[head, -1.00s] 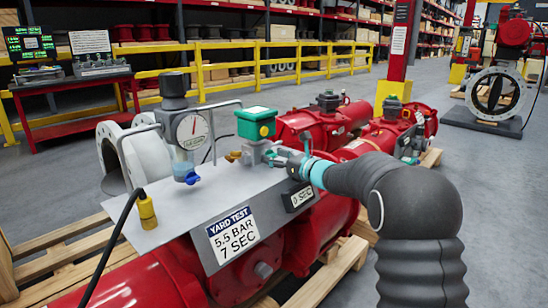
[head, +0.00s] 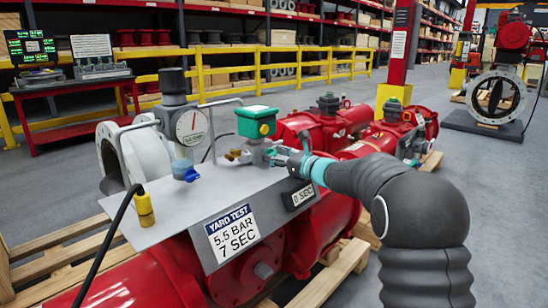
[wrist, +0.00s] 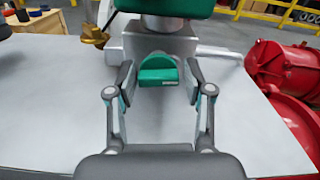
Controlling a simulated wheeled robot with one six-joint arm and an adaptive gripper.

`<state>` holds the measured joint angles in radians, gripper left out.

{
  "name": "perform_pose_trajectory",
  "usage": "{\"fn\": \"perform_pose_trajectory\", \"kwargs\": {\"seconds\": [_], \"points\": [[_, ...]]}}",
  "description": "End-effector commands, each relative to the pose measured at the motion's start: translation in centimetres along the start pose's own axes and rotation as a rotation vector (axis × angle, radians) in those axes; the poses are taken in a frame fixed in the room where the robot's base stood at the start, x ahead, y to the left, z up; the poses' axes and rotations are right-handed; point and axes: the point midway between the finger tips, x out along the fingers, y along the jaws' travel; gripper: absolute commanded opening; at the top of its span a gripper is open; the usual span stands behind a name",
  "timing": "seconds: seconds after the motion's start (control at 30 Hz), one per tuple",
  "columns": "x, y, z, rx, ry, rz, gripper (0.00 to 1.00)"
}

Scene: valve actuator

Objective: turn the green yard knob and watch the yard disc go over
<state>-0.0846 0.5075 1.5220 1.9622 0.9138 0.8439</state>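The green yard knob (wrist: 158,75) shows in the wrist view on the front of a grey metal block under a green housing. My gripper (wrist: 159,80) is open, with one finger on each side of the knob and a visible gap on both sides. In the head view my gripper (head: 286,158) is in front of the green box with a yellow front (head: 257,122), and its fingers hide the knob. The yard disc (head: 494,96) is dark and sits inside a pale flanged ring on a floor stand at the far right, under a red actuator.
A grey panel (head: 170,222) on the red actuator carries a pressure gauge (head: 192,126), a blue knob (head: 190,174), a yellow plug (head: 144,210) with a black cable, and a small timer display (head: 301,196). Wire handles stand around the gauge. A yellow railing (head: 290,62) runs behind.

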Motion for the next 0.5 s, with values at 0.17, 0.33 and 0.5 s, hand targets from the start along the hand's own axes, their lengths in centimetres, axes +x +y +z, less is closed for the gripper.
{"fn": "perform_pose_trajectory", "kwargs": {"seconds": [0.17,0.33,0.5], "points": [[0.1,0.1,0.0,0.0,0.0,0.002,0.69],[0.0,0.1,0.0,0.001,0.0,0.003,0.69],[-1.3,0.1,0.1,0.0,0.0,0.002,0.69]]}}
